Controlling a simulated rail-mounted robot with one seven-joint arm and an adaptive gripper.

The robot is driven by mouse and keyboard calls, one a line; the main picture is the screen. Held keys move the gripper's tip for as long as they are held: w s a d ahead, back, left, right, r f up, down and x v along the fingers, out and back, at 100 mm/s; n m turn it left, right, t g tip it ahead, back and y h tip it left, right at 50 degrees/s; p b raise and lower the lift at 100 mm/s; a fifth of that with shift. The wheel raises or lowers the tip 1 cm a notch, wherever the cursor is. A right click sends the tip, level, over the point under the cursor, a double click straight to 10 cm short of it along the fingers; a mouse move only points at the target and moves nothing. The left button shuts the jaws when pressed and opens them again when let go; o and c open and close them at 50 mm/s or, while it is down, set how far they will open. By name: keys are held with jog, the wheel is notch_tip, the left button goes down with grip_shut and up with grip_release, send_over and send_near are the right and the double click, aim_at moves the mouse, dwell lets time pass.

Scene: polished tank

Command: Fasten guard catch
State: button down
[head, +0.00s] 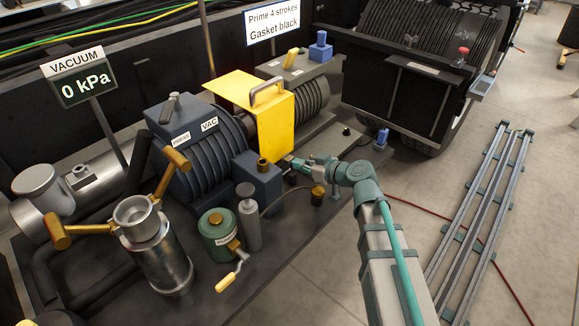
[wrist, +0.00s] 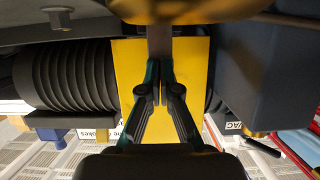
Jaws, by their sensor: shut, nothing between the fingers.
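The yellow guard (head: 279,128) stands over the gap between the dark blue VAC pump body and the grey ribbed motor, with a grey handle (head: 267,89) on top. In the wrist view the guard's yellow face (wrist: 196,62) fills the middle. My gripper (head: 287,161) is at the guard's lower front side, and it also shows in the wrist view (wrist: 160,78) with its fingers together and empty. A narrow grey bar (wrist: 159,42) lies straight beyond the fingertips against the yellow; it may be the catch. I cannot tell whether the fingertips touch it, nor whether the catch is fastened.
A blue block with a brass-topped port (head: 263,165) is close to the left of my gripper. A brass-capped post (head: 318,192) stands beneath my wrist. The green PURGE can (head: 218,232) and a grey cylinder (head: 249,218) stand left. The gauge (head: 83,84) reads 0 kPa.

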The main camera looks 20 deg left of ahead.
jog(key=s+d+b, duration=0.2)
jog(key=d+b, duration=0.1)
jog(key=d, duration=0.2)
jog(key=shift+d, duration=0.3)
dwell(0.4)
jog(key=shift+s, duration=0.1)
dwell(0.6)
